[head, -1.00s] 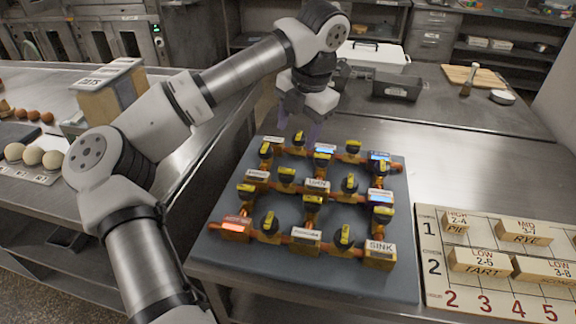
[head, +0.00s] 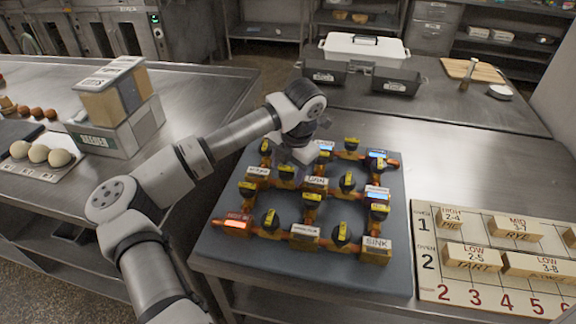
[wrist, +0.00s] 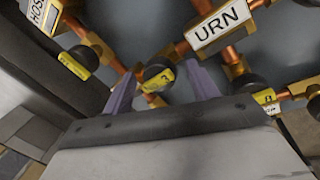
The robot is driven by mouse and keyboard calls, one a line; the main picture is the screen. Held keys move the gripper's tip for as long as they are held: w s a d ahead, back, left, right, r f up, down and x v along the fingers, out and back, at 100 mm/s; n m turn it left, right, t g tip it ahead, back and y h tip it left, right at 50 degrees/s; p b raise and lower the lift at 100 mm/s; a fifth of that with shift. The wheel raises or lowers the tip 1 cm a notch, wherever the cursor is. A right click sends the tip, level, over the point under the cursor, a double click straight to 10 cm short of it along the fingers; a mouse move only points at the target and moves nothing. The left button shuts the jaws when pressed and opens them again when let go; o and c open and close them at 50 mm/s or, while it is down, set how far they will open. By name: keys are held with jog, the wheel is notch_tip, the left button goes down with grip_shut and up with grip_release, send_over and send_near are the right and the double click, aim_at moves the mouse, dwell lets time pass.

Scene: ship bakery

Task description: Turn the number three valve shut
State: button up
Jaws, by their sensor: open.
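The valve board (head: 225,262) lies on the steel counter, with orange-copper pipes and several black valves with yellow-marked handles. One valve (wrist: 157,77) sits between my open fingers in the wrist view, beside the URN label block (wrist: 220,25); I cannot read its number or tell whether the fingers touch it. My gripper (wrist: 162,88) is open and points down at the board. In the head view my wrist covers the board's back-left part, hiding the fingertips. The URN block (head: 316,183) shows just in front of it. I cannot tell which valve is number three.
Valves and blocks crowd close around my gripper, including a SINK block (head: 377,245) and one with a red display (head: 236,225). A numbered board with wooden tiles (head: 440,282) lies at right. Dark bins (head: 396,82) stand behind.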

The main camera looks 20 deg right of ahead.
jog(key=c, duration=0.9)
